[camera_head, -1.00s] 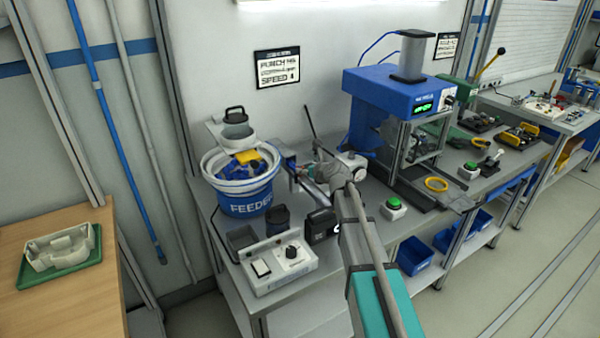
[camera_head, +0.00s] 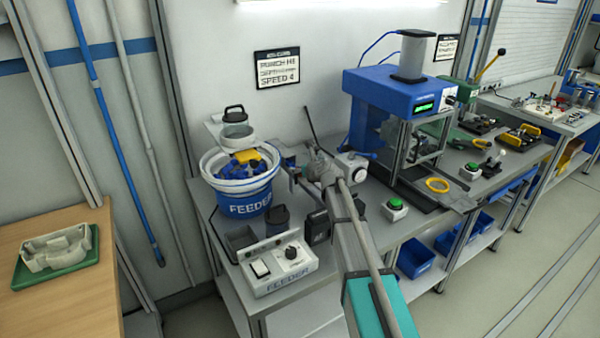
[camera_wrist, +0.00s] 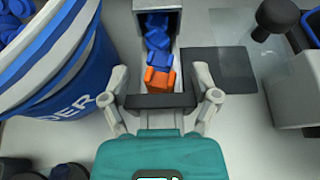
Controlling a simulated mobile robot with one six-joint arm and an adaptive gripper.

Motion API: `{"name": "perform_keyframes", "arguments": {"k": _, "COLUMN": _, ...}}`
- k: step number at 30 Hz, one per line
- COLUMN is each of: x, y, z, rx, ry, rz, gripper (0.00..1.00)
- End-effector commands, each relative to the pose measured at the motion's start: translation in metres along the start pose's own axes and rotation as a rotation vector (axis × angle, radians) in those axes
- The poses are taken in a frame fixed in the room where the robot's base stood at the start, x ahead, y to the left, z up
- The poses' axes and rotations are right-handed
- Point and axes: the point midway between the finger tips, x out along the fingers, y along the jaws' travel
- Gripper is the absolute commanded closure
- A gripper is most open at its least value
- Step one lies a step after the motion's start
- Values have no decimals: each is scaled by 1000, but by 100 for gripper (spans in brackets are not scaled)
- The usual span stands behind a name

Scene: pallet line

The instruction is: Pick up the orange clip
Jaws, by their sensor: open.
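The orange clip (camera_wrist: 158,80) lies at the near end of a grey chute (camera_wrist: 122,20), in front of the dark end stop (camera_wrist: 160,101). Several blue clips (camera_wrist: 158,38) are lined up behind it in the chute. My gripper (camera_wrist: 161,76) is open, with one finger on the left and one on the right of the chute end. The orange clip lies between the fingers, and I see no grip on it. In the head view my gripper (camera_head: 318,165) is over the chute beside the feeder, and the orange clip cannot be made out there.
The blue feeder bowl (camera_head: 247,200) stands close to the left of my gripper. A control box (camera_head: 278,265) and a dark cup (camera_head: 277,219) are in front. A blue press (camera_head: 405,95) stands to the right, with a green button (camera_head: 395,205) nearby.

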Motion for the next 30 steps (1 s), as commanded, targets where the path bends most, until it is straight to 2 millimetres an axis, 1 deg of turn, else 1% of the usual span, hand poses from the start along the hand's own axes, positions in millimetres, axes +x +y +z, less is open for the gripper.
{"name": "perform_keyframes", "arguments": {"k": 2, "x": 0, "y": 0, "z": 0, "rx": 0, "ry": 0, "rz": 0, "gripper": 21}}
{"name": "perform_keyframes", "arguments": {"k": 5, "x": 0, "y": 0, "z": 0, "rx": 0, "ry": 0, "rz": 0, "gripper": 38}}
{"name": "perform_keyframes", "arguments": {"k": 6, "x": 0, "y": 0, "z": 0, "rx": 0, "ry": 0, "rz": 0, "gripper": 46}}
{"name": "perform_keyframes", "arguments": {"k": 8, "x": 0, "y": 0, "z": 0, "rx": 0, "ry": 0, "rz": 0, "gripper": 57}}
{"name": "perform_keyframes", "arguments": {"k": 12, "x": 0, "y": 0, "z": 0, "rx": 0, "ry": 0, "rz": 0, "gripper": 83}}
{"name": "perform_keyframes", "arguments": {"k": 23, "x": 0, "y": 0, "z": 0, "rx": 0, "ry": 0, "rz": 0, "gripper": 84}}
{"name": "perform_keyframes", "arguments": {"k": 30, "x": -2, "y": 0, "z": 5, "rx": 0, "ry": 0, "rz": 0, "gripper": 84}}
